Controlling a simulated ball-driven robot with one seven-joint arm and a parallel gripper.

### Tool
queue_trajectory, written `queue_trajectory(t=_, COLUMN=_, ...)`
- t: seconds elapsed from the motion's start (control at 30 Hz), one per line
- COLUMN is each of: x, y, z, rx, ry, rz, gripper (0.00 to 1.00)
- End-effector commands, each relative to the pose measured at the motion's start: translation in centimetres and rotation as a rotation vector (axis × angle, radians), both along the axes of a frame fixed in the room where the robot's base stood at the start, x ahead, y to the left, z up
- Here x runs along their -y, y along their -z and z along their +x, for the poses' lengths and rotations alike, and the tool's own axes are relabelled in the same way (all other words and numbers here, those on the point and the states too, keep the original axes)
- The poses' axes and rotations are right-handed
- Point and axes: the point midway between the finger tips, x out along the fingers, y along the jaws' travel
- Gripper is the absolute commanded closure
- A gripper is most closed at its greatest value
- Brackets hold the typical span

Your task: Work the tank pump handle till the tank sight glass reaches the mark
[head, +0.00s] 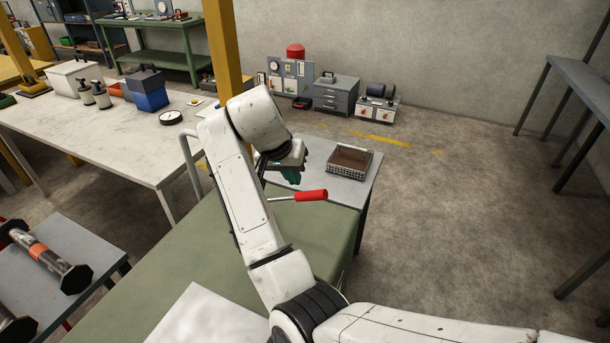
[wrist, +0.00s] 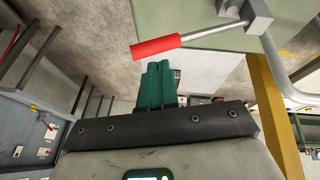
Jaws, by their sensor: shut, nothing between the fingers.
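The pump handle is a thin metal rod with a red grip (head: 311,195), sticking out to the right from behind my arm in the head view. In the wrist view the red grip (wrist: 156,47) and its rod run to a grey block (wrist: 250,14) at the top right. My gripper (head: 291,177), with teal fingers, is just above and left of the red grip in the head view. In the wrist view its fingers (wrist: 158,66) are together and empty, apart from the grip. My arm hides the pump body in the head view. I cannot make out the tank, sight glass or mark.
A green bench top (head: 190,262) lies under the arm. A wire basket (head: 350,163) stands on a grey table behind the handle. A yellow post (head: 224,45) and a bent grey pipe (head: 187,160) rise left of the arm. The floor at right is mostly clear.

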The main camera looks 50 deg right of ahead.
Motion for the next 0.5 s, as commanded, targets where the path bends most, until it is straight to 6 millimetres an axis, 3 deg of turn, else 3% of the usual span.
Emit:
queue_trajectory(t=0.03, x=-0.1, y=-2.2, z=0.9, rx=0.006, ry=0.035, rz=0.008, gripper=1.0)
queue_trajectory(t=0.2, x=-0.5, y=-5.7, z=2.0, rx=0.004, ry=0.116, rz=0.017, gripper=1.0)
queue_trajectory(t=0.5, x=-0.6, y=-6.5, z=2.3, rx=0.002, ry=0.14, rz=0.018, gripper=1.0)
